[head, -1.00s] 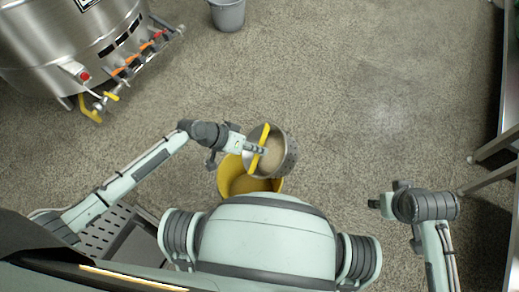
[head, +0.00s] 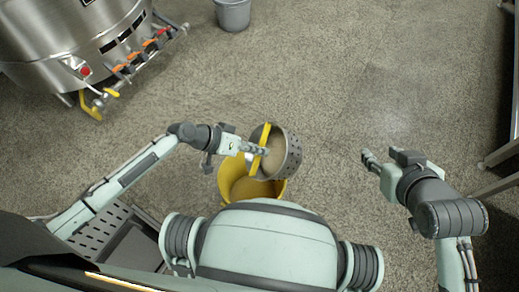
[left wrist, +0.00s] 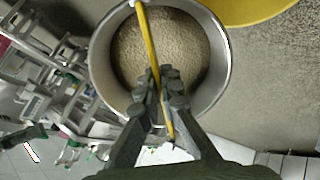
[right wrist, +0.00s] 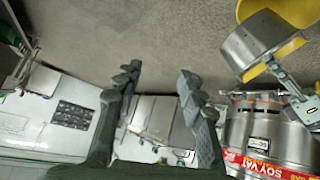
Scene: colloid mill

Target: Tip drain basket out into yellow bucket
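The drain basket (head: 291,156) is a perforated steel pot with a yellow bar handle and a pale grainy mass inside. My left gripper (head: 260,150) is shut on the handle; the left wrist view shows its fingers (left wrist: 160,84) closed around the bar. The basket is tilted, above and partly over the yellow bucket (head: 238,190), and covers part of its opening. The bucket also shows in the left wrist view (left wrist: 256,10) and right wrist view (right wrist: 248,8). My right gripper (head: 376,158) is open and empty, right of the basket; its spread fingers show in the right wrist view (right wrist: 158,78).
A large steel tank (head: 60,45) with valves and a yellow-handled tap stands at the upper left. A grey bucket (head: 233,14) is at the top. A steel table frame (head: 500,152) is at the right edge. The floor between is clear.

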